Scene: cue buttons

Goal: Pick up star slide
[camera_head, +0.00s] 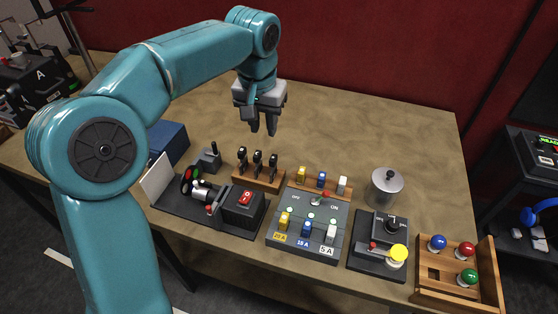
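Three small black upright pieces stand in a wooden rack (259,179) on the table. They may be the slides, but I cannot make out a star on any of them. My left gripper (263,131) hangs fingers-down above and behind the rack, apart from it. Its two fingers are a little apart with nothing between them. My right gripper is not in view. A dark device (243,205) with a red switch, a silver barrel and coloured discs stands in front of the rack, with a white panel (157,180) at its left end.
A fuse panel (307,226) with coloured plugs stands right of the device. Further right are a lidded metal can (385,188), a box with a yellow button (398,254) and a wooden tray (487,290) with coloured bulbs. A blue box (168,141) stands left. The table's back is clear.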

